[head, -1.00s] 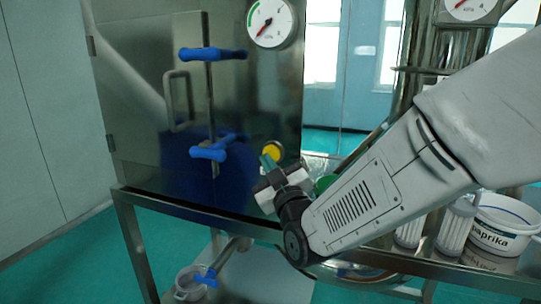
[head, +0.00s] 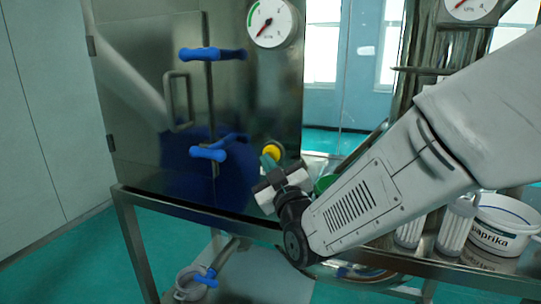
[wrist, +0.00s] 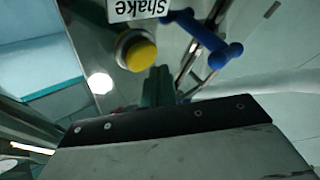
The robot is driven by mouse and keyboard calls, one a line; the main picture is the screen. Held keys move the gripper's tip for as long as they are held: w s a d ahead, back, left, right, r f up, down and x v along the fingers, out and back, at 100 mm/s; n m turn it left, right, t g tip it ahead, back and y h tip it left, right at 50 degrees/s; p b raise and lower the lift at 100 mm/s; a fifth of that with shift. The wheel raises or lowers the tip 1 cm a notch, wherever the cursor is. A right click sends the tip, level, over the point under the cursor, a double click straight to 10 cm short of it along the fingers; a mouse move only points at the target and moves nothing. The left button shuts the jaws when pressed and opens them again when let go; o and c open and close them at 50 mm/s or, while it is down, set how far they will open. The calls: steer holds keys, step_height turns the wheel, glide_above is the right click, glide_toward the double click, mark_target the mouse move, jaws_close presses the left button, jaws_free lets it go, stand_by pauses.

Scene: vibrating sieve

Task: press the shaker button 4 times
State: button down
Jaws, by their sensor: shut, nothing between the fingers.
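The yellow shaker button (head: 272,152) sits on the front of the steel cabinet, low and near its right edge.
Blue handles (head: 212,54) stick out from the steel cabinet door (head: 150,120) left of the button. A white paprika tub (head: 500,228) stands on the frame at right. A pressure gauge (head: 270,22) is above the button. A small pot (head: 188,284) hangs low.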

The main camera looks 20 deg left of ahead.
stand_by(0.3)
steer(key=shift+w, duration=0.45)
steer(key=shift+w+d, duration=0.1)
steer(key=shift+w, duration=0.7)
stand_by(0.8)
stand_by(0.3)
steer(key=shift+s, duration=1.25)
steer(key=shift+s+a, duration=0.15)
steer(key=shift+s, duration=1.1)
steer(key=shift+s+a, duration=0.15)
steer(key=shift+s, duration=1.1)
